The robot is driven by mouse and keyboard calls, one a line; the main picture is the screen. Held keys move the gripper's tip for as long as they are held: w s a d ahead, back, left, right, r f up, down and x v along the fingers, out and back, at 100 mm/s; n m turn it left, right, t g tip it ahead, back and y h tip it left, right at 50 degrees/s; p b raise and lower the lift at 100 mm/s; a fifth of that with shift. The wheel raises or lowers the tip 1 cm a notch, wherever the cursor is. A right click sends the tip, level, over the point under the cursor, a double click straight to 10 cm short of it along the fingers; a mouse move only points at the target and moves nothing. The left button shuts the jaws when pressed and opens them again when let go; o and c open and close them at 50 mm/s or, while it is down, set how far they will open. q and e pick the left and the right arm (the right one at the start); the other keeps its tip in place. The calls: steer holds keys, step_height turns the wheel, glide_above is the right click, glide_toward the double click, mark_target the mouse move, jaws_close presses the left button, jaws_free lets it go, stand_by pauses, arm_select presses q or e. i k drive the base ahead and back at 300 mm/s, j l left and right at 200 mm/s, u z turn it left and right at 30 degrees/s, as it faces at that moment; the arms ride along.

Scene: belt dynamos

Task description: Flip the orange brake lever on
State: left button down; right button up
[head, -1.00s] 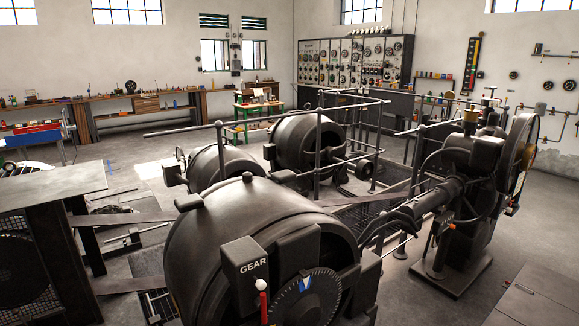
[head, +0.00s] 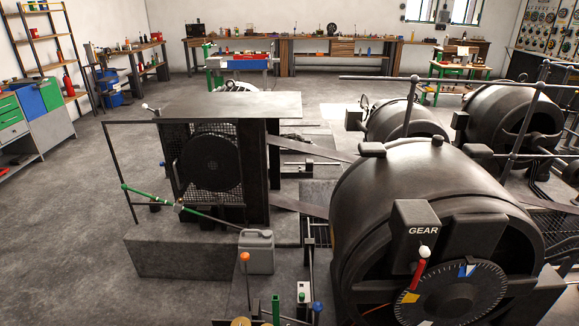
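An upright lever with an orange ball knob (head: 245,257) stands at the lower middle of the head view, in front of a grey canister (head: 257,251). Its lower end is hard to make out near the bottom edge. No label shows on it, so I cannot tell for certain that it is the brake lever. Neither of my grippers is in view.
A large dark dynamo (head: 435,185) with a GEAR box (head: 416,225), a red lever with a white knob (head: 424,252) and a dial (head: 460,295) fills the right. A green-handled rod (head: 205,213) crosses a low block (head: 185,257). The floor (head: 65,240) at left is clear.

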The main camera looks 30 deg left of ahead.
mark_target(245, 256)
steer(key=u, duration=1.4)
